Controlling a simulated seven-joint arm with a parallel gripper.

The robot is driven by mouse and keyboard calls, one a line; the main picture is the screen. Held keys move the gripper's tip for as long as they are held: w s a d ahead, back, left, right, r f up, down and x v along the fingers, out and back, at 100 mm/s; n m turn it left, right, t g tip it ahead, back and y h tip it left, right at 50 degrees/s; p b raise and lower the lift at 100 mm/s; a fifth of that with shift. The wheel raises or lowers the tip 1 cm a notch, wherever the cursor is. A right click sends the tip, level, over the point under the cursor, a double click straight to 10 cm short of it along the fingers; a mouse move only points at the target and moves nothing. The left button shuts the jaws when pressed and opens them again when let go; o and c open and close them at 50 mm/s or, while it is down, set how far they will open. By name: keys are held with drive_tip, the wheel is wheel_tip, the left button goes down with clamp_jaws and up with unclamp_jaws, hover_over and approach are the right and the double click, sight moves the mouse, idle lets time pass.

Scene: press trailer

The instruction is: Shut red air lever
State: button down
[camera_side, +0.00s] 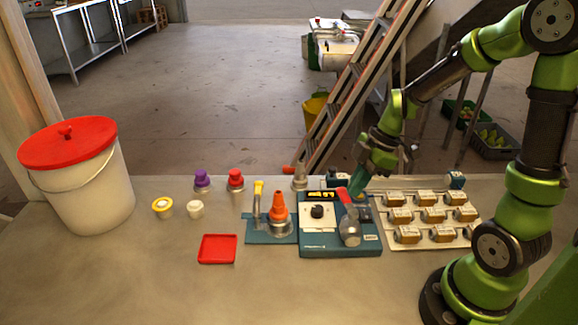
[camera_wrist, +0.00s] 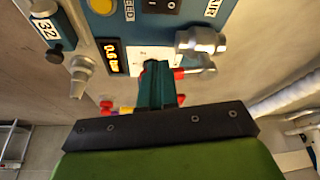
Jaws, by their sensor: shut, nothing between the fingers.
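The red air lever (camera_side: 345,198) stands up from a silver valve (camera_side: 350,232) on the right part of the blue control box. In the wrist view the silver valve (camera_wrist: 200,42) is beside the "AIR" label, and a red part of the lever (camera_wrist: 180,73) shows just right of my fingers, which hide some of it. My gripper (camera_side: 357,188) points down just right of the lever's upper end in the side view. Its teal fingers (camera_wrist: 154,78) are shut with nothing between them. I cannot tell whether they touch the lever.
The blue control box (camera_side: 312,249) has a black knob (camera_side: 317,211) and a display (camera_wrist: 111,56) that seems to read 0.6 bar. Several small boxes (camera_side: 432,214) lie at right. An orange nozzle (camera_side: 278,206) stands at left. Bare table lies in front.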

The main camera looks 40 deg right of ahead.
sight(339, 193)
drive_tip(key=n, duration=0.1)
drive_tip(key=w+a+n+g, duration=0.1)
drive_tip(key=shift+w+n, duration=0.15)
drive_tip(key=shift+n, duration=0.25)
drive_tip(key=a+n, duration=0.1)
drive_tip(key=w+n+g, duration=0.1)
drive_tip(key=n, duration=0.1)
drive_tip(key=shift+w+a+n+y, duration=0.15)
drive_tip(key=shift+a+n+y, duration=0.15)
drive_tip(key=shift+a, duration=0.1)
drive_tip(key=shift+w+a, duration=0.25)
drive_tip(key=shift+a, duration=0.5)
drive_tip(key=shift+w+a+n+g, duration=0.1)
drive_tip(key=shift+a+n+g, duration=0.45)
drive_tip(key=shift+n, duration=0.15)
drive_tip(key=shift+a, duration=1.2)
drive_tip(key=shift+s+a, duration=0.1)
drive_tip(key=shift+s, duration=0.1)
drive_tip(key=shift+w, duration=0.1)
